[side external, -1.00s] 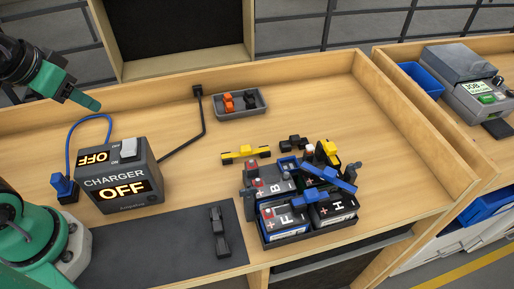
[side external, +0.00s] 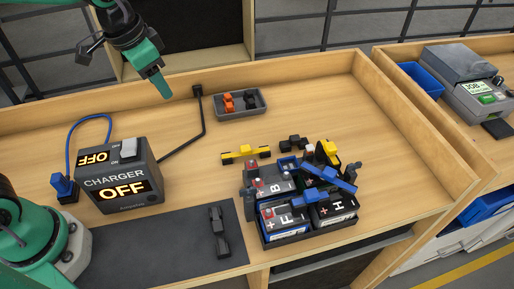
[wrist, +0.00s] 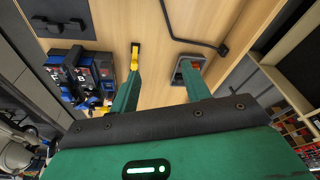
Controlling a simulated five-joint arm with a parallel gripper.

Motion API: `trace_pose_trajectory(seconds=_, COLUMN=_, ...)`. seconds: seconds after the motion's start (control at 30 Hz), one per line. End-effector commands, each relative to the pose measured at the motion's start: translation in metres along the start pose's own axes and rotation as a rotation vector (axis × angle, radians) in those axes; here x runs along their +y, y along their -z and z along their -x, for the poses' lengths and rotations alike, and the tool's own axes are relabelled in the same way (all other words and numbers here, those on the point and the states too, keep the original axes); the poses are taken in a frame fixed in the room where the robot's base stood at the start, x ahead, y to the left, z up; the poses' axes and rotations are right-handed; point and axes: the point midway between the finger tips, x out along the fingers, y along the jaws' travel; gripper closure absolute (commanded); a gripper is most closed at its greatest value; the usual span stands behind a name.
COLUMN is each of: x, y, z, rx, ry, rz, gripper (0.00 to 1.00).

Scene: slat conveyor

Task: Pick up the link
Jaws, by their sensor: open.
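Several bar-shaped pieces look like links. A yellow one (side external: 246,153) lies on the bench behind the batteries; it also shows in the wrist view (wrist: 135,54), beside one fingertip. A black one (side external: 219,232) lies on the dark mat and also shows in the wrist view (wrist: 58,26). Another black one (side external: 293,143) lies behind the battery group. A blue one (side external: 328,176) lies across the batteries (side external: 285,222). Which is meant, I cannot tell. My gripper (side external: 160,84) is above the back left of the bench, with its fingers (wrist: 160,76) apart and empty.
A grey tray (side external: 226,114) with orange and black pieces stands at the back. The charger (side external: 119,178) reads OFF, with a black cable (side external: 203,120) to the back wall. The bench's right side is clear. A raised rim (side external: 412,125) borders it.

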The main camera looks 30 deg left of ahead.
Motion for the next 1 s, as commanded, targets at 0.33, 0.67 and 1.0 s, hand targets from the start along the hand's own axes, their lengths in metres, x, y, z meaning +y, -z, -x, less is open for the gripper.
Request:
trace_pose_trajectory(seconds=0.33, x=0.029, y=0.050, z=-0.056, rx=-0.095, ry=-0.040, rz=-0.164, gripper=0.53)
trace_pose_trajectory(seconds=0.67, x=0.067, y=0.083, z=-0.120, rx=-0.180, ry=-0.076, rz=-0.318, gripper=0.53)
trace_pose_trajectory(seconds=1.0, x=0.095, y=0.096, z=-0.168, rx=-0.234, ry=-0.098, rz=-0.420, gripper=0.53)
